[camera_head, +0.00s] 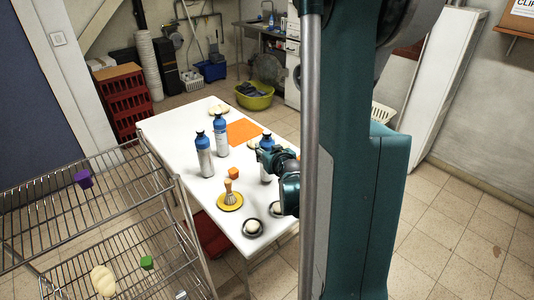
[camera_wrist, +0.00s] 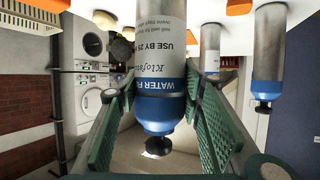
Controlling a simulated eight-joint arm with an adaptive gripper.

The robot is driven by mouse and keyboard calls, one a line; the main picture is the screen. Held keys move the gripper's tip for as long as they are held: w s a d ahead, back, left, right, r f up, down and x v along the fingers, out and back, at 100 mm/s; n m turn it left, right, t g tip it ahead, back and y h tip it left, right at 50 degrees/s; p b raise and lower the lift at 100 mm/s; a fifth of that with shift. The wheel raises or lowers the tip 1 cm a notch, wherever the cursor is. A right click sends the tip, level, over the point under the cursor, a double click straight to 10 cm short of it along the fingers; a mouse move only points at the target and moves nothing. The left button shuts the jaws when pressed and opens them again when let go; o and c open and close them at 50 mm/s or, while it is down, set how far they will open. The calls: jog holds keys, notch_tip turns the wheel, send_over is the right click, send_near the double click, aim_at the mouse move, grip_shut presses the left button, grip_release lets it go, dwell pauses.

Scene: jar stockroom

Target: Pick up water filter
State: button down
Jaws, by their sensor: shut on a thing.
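The water filter is a grey and blue bottle with a black cap and a white label reading "WATER F". It shows large and inverted in the wrist view (camera_wrist: 160,75), between the green pads of my gripper (camera_wrist: 160,110). In the head view, my gripper (camera_head: 268,157) is shut around the upper part of this bottle (camera_head: 265,176), over the right side of the white table (camera_head: 175,137). The gripper hides part of the bottle, and I cannot tell whether its base touches the table. Two similar bottles stand upright to the left, one nearer (camera_head: 204,158) and one farther (camera_head: 220,136).
A brush (camera_head: 230,189) stands on a yellow disc near an orange cube (camera_head: 234,173). Two round dishes (camera_head: 252,227) sit at the front right. An orange sheet (camera_head: 243,131) lies behind. A wire rack (camera_head: 90,262) stands left. The table's left part is clear.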

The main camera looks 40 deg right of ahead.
aim_at(268, 134)
jog(key=shift+r+p, duration=1.2)
jog(key=shift+r, duration=2.95)
